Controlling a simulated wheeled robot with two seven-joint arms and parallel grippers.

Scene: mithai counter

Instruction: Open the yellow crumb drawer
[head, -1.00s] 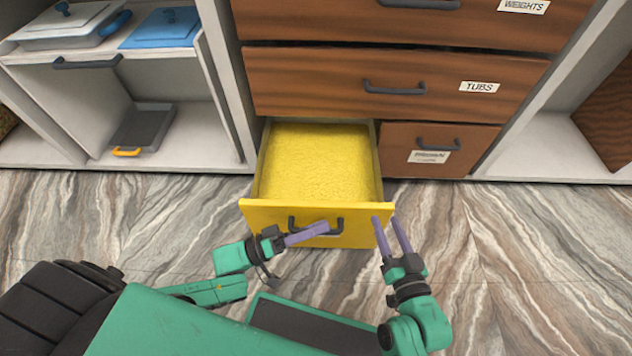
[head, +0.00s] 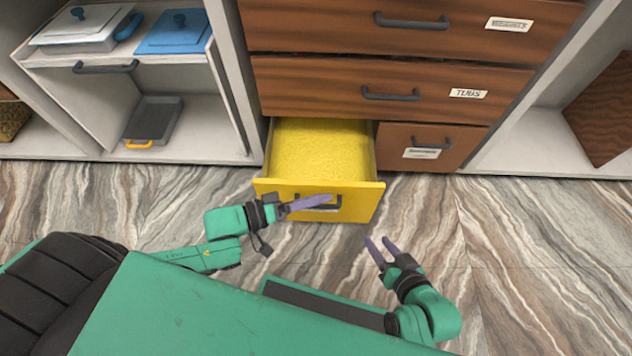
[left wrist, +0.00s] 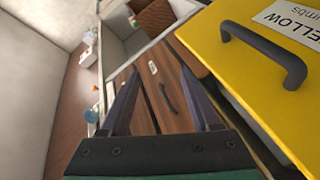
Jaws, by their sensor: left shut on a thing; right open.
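The yellow crumb drawer (head: 275,193) stands partly out of the bottom left of the brown cabinet; its inside is yellow. Its dark handle (head: 337,203) is on the front. A partly cut-off label (left wrist: 290,22) is on the drawer front (left wrist: 255,85). My right gripper (head: 380,250) is open and empty, right of and nearer than the drawer.
A small brown drawer (head: 390,150) is shut to the right of the yellow one. The TUBS drawer (head: 320,85) above is shut. Left shelves hold a grey tray (head: 160,115) and a blue lidded box (head: 172,38). Marbled floor (head: 520,240) at the right is clear.

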